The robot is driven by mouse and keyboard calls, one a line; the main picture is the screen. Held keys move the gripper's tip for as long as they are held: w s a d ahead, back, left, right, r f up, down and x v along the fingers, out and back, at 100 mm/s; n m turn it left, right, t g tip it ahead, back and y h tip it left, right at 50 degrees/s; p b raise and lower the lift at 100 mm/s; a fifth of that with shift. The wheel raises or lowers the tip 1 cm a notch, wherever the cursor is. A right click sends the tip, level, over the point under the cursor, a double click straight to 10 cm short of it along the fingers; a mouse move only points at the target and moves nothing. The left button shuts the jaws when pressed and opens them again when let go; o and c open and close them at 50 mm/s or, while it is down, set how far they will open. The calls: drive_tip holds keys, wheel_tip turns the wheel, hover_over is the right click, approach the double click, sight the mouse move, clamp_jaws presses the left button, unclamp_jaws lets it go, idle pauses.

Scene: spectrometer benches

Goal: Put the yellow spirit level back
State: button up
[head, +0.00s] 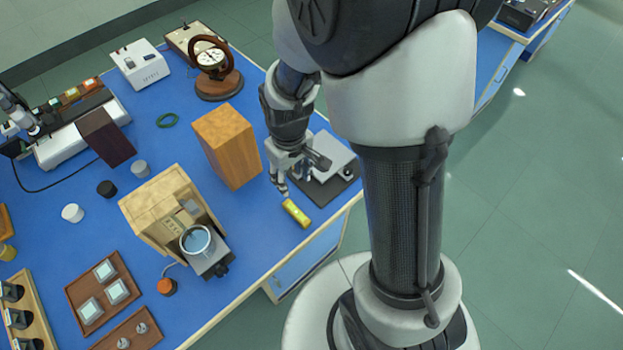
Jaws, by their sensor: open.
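The yellow spirit level (296,213) lies on the blue bench top near its right front edge. My gripper (283,190) is open and points down just behind and to the left of the level. The fingers look close to the level's upper end, but I cannot tell whether they touch it. Nothing shows between the fingers. A grey device on a dark base (325,175) sits right behind the gripper and is partly hidden by it.
A tall wooden block (227,146) stands left of my gripper. A wooden box with a lamp-like device (170,213) stands further left. A round dial instrument (218,83) is at the back. The blue bench top (262,240) is clear in front of the level.

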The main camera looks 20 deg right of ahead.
drive_tip(key=s+r+m+t, duration=0.1)
drive_tip(key=s+r+t, duration=0.1)
drive_tip(key=s+r, duration=0.5)
drive_tip(key=s+r+m+t, duration=0.2)
drive_tip(key=s+r, duration=0.6)
drive_tip(key=r, duration=0.6)
drive_tip(key=shift+s+d+r, duration=0.15)
drive_tip(key=shift+s, duration=0.15)
drive_tip(key=shift+f, duration=0.2)
